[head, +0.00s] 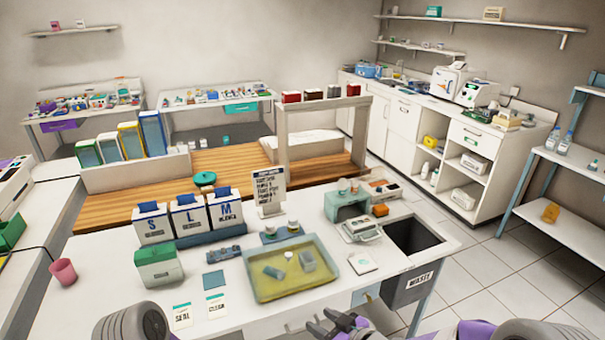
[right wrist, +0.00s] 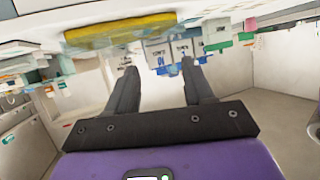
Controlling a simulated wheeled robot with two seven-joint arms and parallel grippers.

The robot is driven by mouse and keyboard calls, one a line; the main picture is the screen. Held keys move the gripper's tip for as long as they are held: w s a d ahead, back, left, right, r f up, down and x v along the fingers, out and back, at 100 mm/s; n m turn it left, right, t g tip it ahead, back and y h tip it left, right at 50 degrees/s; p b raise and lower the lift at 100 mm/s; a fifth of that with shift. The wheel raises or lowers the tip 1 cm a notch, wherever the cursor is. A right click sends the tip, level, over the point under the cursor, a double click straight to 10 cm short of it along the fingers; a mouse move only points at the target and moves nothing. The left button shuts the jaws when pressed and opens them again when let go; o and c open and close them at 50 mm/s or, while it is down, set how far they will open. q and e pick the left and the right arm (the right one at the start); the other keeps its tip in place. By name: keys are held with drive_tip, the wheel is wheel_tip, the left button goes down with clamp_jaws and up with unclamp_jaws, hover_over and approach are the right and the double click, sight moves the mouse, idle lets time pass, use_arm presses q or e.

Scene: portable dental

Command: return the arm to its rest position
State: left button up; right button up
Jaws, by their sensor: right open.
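My right gripper (head: 342,322) is at the bottom edge of the head view, in front of the white table (head: 120,285). Its dark fingers are apart with nothing between them. In the right wrist view the two fingers of the right gripper (right wrist: 160,68) stand wide apart, and its purple body fills the bottom. My left gripper is not in view; a grey rounded part of my own body shows at the bottom left of the head view.
A yellow tray (head: 256,292) with small containers lies near the table's front edge. A waste bin (head: 408,285) is at the table's right end. Bins marked S, L and M (head: 190,219) stand behind. A pink cup (head: 64,272) is at left. Floor (head: 490,265) at right is clear.

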wheel_tip(320, 180, down, 10)
drive_tip(key=d+m+g+h, duration=0.2)
drive_tip(key=m, duration=0.1)
drive_tip(key=s+d+f+m+g+h, duration=0.2)
drive_tip(key=s+f+m+g, duration=0.2)
drive_tip(key=s+f, duration=0.6)
wheel_tip(320, 180, down, 4)
drive_tip(key=shift+s+d+r+m+g+h, duration=0.2)
drive_tip(key=shift+s+d+m+g+h, duration=0.15)
drive_tip(key=shift+m, duration=0.35)
drive_tip(key=s+f+g, duration=0.1)
drive_tip(key=s, duration=0.1)
drive_tip(key=s+f+m, duration=0.1)
drive_tip(key=s, duration=0.2)
drive_tip(key=s+f+m+g, duration=0.1)
drive_tip(key=s+f, duration=0.1)
drive_tip(key=shift+s+a+g, duration=0.15)
drive_tip(key=shift+s+g, duration=0.1)
drive_tip(key=shift+g, duration=0.1)
drive_tip(key=shift+c, duration=0.3)
